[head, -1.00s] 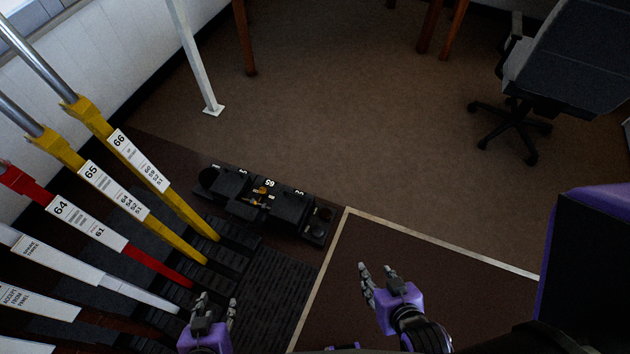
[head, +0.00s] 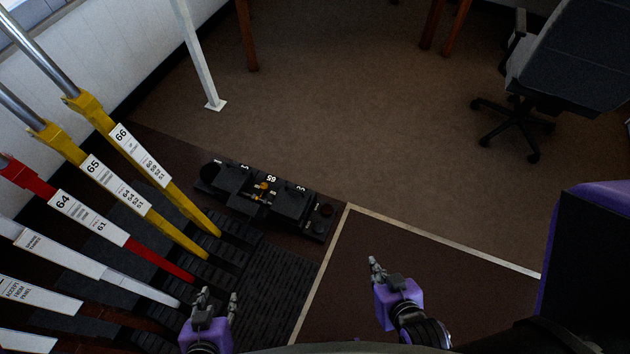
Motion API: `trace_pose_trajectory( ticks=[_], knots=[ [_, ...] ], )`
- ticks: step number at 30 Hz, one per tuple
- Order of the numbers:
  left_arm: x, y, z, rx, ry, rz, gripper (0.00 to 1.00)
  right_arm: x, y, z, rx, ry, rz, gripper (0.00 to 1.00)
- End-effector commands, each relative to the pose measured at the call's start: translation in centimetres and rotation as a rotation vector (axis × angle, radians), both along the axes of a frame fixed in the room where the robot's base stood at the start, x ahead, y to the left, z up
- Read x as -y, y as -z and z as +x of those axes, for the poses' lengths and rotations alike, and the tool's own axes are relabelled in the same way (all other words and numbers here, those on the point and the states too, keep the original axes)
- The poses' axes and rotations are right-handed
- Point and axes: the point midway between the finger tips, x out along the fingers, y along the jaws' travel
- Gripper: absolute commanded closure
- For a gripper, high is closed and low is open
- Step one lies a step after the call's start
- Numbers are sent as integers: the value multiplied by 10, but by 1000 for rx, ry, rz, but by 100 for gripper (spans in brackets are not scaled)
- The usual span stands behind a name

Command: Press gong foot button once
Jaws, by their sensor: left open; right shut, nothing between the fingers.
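A black foot-pedal unit (head: 268,200) lies on the floor at the end of the lever frame, with a small yellow part and the number 65 on it. A round black button (head: 326,209) shows at its right end; I cannot tell for sure whether it is the gong button. My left gripper (head: 217,296) is open and empty over the ribbed black plate, below the pedal unit in the picture. My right gripper (head: 377,268) is shut and empty over the brown mat, right of and below the unit. Neither gripper touches the unit.
Several levers with number plates, yellow (head: 150,180), red (head: 65,207) and white (head: 70,258), lean in from the left. A pale-edged brown mat (head: 450,290) lies at the right. A white post (head: 200,60) and an office chair (head: 520,110) stand further back. The carpet between is clear.

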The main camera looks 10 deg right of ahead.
Motion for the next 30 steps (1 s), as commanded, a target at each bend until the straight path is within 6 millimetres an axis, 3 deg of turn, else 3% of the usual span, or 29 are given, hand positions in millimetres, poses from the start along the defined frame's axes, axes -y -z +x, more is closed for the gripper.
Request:
trace_pose_trajectory(
  ticks=[26,30],
  knots=[
    [0,0,0,0,1,-1,60,2,1,-3,-6,-4,-6,100],
    [1,10,-7,-19,3,-1,60,0,10,-7,-20,-4,-3,100]
  ],
)
